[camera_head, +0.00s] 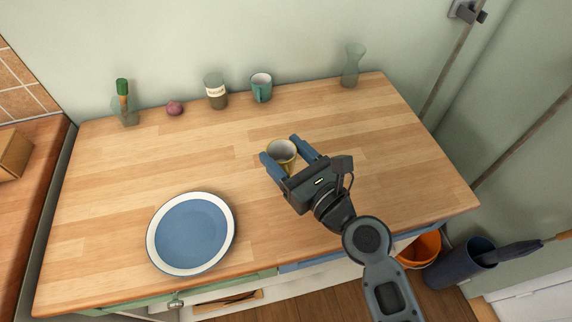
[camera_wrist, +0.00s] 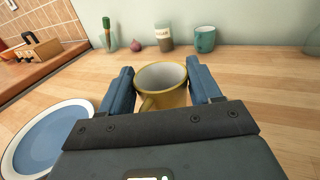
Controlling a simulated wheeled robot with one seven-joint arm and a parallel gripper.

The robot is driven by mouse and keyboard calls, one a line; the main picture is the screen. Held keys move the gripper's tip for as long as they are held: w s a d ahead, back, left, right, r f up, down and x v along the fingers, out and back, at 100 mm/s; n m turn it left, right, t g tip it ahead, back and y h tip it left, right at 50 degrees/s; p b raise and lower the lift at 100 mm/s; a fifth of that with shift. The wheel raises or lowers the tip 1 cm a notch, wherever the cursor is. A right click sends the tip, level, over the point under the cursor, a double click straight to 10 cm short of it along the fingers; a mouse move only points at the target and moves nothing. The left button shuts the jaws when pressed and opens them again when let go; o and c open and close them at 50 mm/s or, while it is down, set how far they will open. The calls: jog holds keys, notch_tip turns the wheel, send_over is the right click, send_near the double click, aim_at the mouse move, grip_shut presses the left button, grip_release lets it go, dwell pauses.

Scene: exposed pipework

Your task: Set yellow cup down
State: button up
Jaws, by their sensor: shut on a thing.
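The yellow cup (camera_head: 281,150) is upright, with a pale inside, near the middle of the wooden counter in the head view. My gripper (camera_head: 278,150) is shut on it, one blue finger on each side. The wrist view also shows the yellow cup (camera_wrist: 163,86) between the two fingers (camera_wrist: 160,85), its handle facing toward my wrist. The cup's base is partly hidden by the gripper, so I cannot tell whether it touches the wooden counter (camera_head: 335,115).
A blue plate with a white rim (camera_head: 190,233) lies at the front left. The counter around the cup is clear.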

aim_at(286, 167)
jog(key=shift+f+b, duration=0.65)
jog(key=shift+f, duration=1.1)
jog(key=shift+f, duration=0.2)
jog(key=o, duration=1.1)
jog(key=shift+r, duration=0.15)
jog(key=b+v, duration=0.2)
jog(key=v, duration=0.9)
jog(key=shift+s+d+r, duration=0.1)
jog(key=shift+s+d, duration=0.25)
jog(key=shift+s, duration=0.15)
